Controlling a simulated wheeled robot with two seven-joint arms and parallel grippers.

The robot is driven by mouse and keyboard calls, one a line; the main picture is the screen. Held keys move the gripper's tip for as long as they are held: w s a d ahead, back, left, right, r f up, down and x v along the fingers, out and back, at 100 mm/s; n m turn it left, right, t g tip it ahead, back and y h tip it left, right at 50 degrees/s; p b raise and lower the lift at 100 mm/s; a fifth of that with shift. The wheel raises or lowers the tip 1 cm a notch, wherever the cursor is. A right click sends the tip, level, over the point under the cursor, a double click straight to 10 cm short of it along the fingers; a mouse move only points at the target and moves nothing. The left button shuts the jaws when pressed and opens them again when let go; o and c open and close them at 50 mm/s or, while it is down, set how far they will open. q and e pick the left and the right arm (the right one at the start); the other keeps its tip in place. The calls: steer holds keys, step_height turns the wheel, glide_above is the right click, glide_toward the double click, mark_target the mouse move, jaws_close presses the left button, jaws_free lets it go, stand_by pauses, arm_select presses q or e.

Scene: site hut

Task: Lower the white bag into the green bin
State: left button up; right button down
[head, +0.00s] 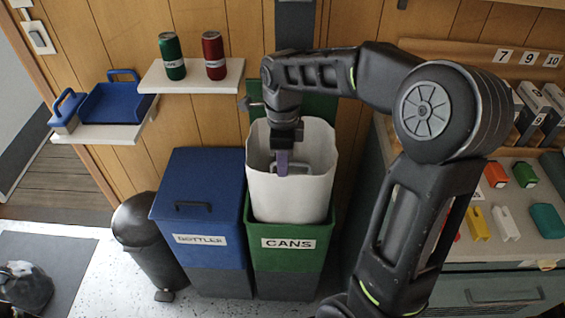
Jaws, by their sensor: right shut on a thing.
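The white bag (290,198) is upright and open at the top, with its lower end in the mouth of the green bin (290,262) labelled CANS. Most of the bag stands above the bin's front rim, and its bottom is hidden. My right gripper (281,168) reaches down into the bag's open top and is shut on the bag, seemingly at a grey handle inside. The exact grip is partly hidden. A green panel, seemingly the bin's raised lid, shows behind the bag. My left gripper is not in view.
A closed blue bin (203,225) stands directly left of the green bin, with a black pedal bin (148,240) beside it. A wall shelf (191,78) holds a green and a red can. A cluttered counter (480,245) lies right, behind my right arm.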

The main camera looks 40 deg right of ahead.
steer(key=b, duration=0.5)
glide_above(283, 216)
steer(key=shift+a+f, duration=0.1)
steer(key=shift+f, duration=3.55)
steer(key=shift+f+b, duration=2.8)
steer(key=shift+f, duration=0.9)
steer(key=shift+f+b, duration=2.55)
steer(key=shift+f, duration=1.05)
steer(key=shift+s+f, duration=0.1)
steer(key=shift+s, duration=0.05)
